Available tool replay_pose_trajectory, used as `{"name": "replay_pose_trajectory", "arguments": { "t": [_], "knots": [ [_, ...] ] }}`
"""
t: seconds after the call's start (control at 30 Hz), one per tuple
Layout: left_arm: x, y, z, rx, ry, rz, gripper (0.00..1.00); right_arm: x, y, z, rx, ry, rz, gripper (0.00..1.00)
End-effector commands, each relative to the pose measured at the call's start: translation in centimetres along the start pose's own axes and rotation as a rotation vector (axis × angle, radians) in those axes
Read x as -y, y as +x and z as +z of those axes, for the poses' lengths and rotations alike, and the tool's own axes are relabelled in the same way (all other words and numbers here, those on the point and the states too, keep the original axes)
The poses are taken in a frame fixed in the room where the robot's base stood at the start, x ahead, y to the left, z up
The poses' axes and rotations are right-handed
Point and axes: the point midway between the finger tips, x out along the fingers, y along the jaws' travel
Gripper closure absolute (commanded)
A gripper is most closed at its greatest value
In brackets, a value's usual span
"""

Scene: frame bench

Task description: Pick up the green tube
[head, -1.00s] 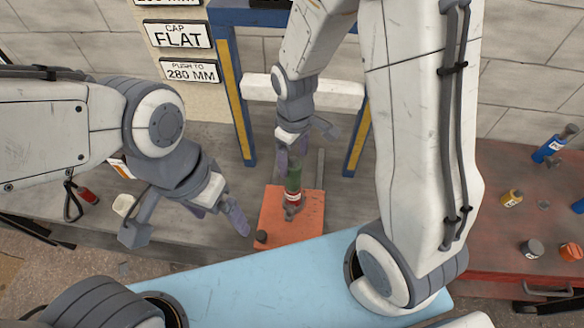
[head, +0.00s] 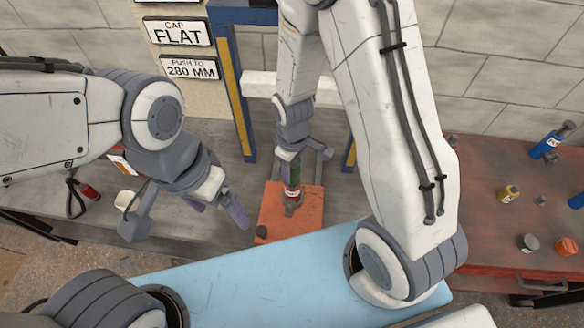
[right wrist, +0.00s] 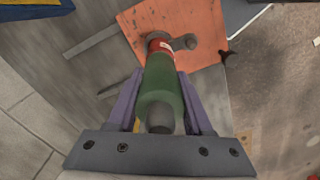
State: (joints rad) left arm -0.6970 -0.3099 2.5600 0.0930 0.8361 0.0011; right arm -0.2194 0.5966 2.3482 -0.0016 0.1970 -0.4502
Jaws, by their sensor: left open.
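The green tube (head: 295,176) with a red and white band stands upright at a small grey fitting on the orange plate (head: 270,208). In the right wrist view the tube (right wrist: 161,85) runs between the two purple fingers of my right gripper (right wrist: 160,95). The fingers flank it, with narrow gaps showing, so the jaws look open around it. In the head view my right gripper (head: 291,162) is at the tube's upper part and hides its top. My left gripper (head: 215,205) is open and empty, left of the orange plate.
A blue and yellow frame (head: 238,95) stands behind the plate. A light blue surface (head: 240,275) lies in front. A red bench (head: 490,220) at the right holds several small items, including a blue bottle (head: 548,146).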

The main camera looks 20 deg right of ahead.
Motion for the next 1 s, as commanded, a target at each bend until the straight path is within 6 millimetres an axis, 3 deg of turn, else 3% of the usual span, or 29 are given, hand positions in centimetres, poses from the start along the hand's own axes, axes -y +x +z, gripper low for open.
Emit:
{"name": "replay_pose_trajectory", "arguments": {
  "t": [0.03, 0.1, 0.57, 0.87, 1.0],
  "knots": [
    [0.0, 0.0, 0.0, 0.000, 0.000, 0.000, 0.09, 0.0, 0.0, 0.0, 0.000, 0.000, 0.000, 0.75],
    [0.0, 0.0, 0.0, 0.000, 0.000, 0.000, 0.09, 0.0, 0.0, 0.0, 0.000, 0.000, 0.000, 1.00],
    [0.0, 0.1, 0.0, 0.000, 0.000, 0.000, 0.09, -0.1, -0.6, -0.1, -0.004, 0.001, 0.002, 1.00],
    [0.1, 0.7, 0.0, 0.000, 0.000, 0.000, 0.09, -0.1, -4.0, -0.2, -0.008, 0.001, 0.003, 1.00],
    [0.1, 1.4, 0.1, 0.000, 0.001, 0.000, 0.09, -2.3, -5.7, 1.9, -0.007, 0.011, 0.004, 1.00]
  ]
}}
